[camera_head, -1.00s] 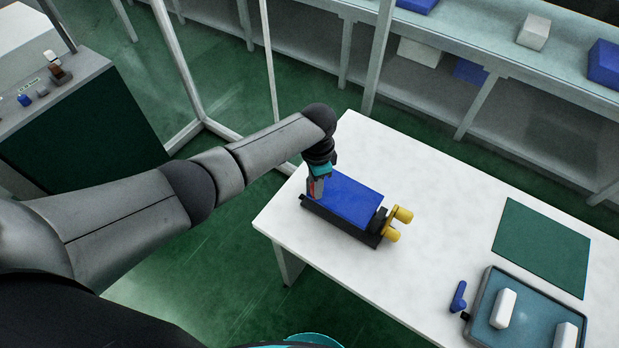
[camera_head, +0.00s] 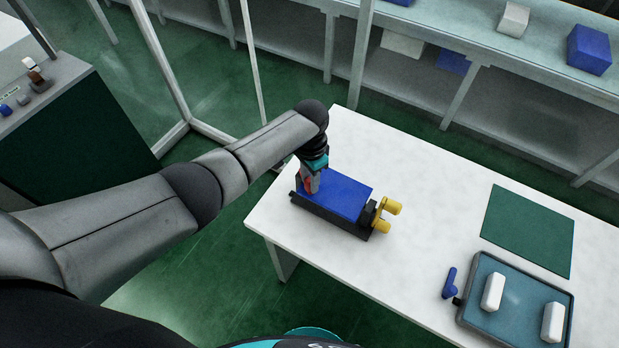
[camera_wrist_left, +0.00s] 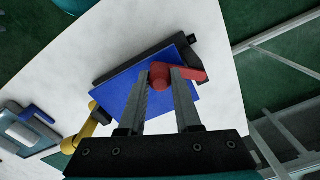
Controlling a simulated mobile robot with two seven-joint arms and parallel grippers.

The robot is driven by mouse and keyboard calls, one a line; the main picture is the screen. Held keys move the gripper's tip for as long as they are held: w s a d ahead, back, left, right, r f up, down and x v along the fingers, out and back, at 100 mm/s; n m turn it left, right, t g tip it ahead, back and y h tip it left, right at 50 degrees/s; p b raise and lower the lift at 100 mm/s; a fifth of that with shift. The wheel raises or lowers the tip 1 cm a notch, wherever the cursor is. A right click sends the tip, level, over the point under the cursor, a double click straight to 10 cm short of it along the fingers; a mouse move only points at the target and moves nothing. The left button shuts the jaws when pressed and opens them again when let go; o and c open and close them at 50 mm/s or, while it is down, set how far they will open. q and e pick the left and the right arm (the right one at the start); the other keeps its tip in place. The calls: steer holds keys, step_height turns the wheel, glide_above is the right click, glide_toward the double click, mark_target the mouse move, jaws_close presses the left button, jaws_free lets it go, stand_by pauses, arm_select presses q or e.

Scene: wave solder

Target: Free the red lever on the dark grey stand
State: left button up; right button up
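The dark grey stand (camera_head: 330,215) lies on the white table (camera_head: 415,160), with a blue plate (camera_head: 345,195) on top and yellow knobs (camera_head: 388,208) at its right end. My left gripper (camera_head: 308,192) points down at the stand's left end. In the left wrist view, the red lever (camera_wrist_left: 192,75) sits over the blue plate, its round hub between my left gripper's fingertips (camera_wrist_left: 161,72). The fingers are apart, one on each side of the hub. The lever's arm passes behind the right-hand finger and sticks out to the right. My right gripper is out of view.
A tray (camera_head: 462,312) with white blocks stands at the table's front right, beside a blue handle-like part (camera_head: 449,283). A green mat (camera_head: 530,230) lies behind it. The table between stand and mat is clear. A frame post (camera_head: 360,55) and shelves stand behind.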

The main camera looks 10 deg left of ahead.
arm_select(q)
steer(key=o, duration=0.4)
steer(key=shift+o, duration=0.2)
steer(key=shift+r, duration=0.5)
step_height(320, 180, up, 14)
steer(key=p, duration=0.2)
steer(key=shift+r, duration=0.15)
